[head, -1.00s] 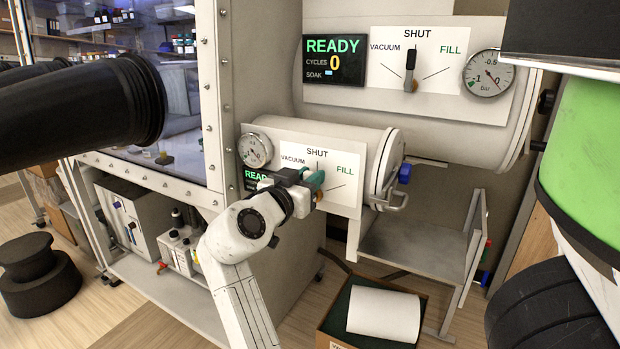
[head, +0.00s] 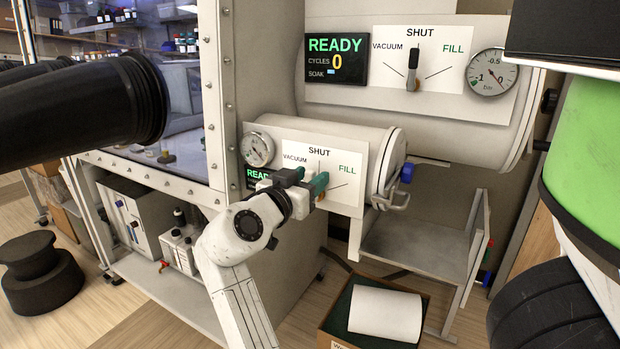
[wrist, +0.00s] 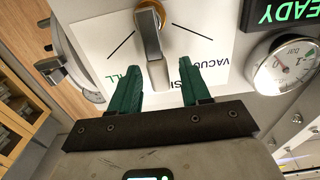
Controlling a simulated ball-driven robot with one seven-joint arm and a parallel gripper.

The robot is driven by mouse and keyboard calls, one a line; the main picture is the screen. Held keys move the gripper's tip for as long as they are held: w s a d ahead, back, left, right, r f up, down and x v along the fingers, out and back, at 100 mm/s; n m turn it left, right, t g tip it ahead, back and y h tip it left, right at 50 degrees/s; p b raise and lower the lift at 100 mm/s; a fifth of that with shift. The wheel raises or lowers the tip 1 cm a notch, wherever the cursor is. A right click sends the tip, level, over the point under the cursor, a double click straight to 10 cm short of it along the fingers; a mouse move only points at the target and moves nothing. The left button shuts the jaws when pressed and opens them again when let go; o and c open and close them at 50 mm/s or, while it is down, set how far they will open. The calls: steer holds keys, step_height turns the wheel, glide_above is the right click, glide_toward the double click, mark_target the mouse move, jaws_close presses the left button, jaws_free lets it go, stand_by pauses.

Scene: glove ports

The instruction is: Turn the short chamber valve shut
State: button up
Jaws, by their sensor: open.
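The short chamber valve is a grey lever on a brass-coloured hub, on the white plate of the lower, short chamber (head: 345,135). In the wrist view the valve lever (wrist: 157,62) runs about midway between the two slanting lines, towards the partly hidden SHUT lettering. The plate also carries VACUUM and FILL. My gripper (wrist: 165,80) is open, with one green finger on each side of the lever and a visible gap to each. In the head view my gripper (head: 310,182) is in front of the plate and hides most of the valve.
A larger chamber above has its own valve (head: 412,68), pointing at SHUT, and a gauge (head: 491,73). A small gauge (head: 257,149) is left of my gripper. The chamber door handle (head: 394,201) is to the right. A box (head: 372,318) stands on the floor below.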

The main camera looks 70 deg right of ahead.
steer(key=b+v, duration=0.1)
steer(key=v, duration=0.9)
stand_by(0.3)
steer(key=a+f+n+t+y+p, duration=0.3)
steer(key=f+n+t+y+p, duration=0.3)
steer(key=f+n, duration=0.95)
steer(key=s+a+f+n+y+p, duration=0.1)
steer(key=s+a+f+n+y, duration=0.1)
steer(key=s+a+f+y, duration=0.3)
steer(key=s+a+f+n+y+p, duration=0.2)
steer(key=s+a+f+y, duration=0.3)
steer(key=a+f, duration=0.6)
steer(key=shift+a+f+n+g+y, duration=0.35)
steer(key=shift+a+n+y, duration=0.1)
steer(key=shift+a+y, duration=0.2)
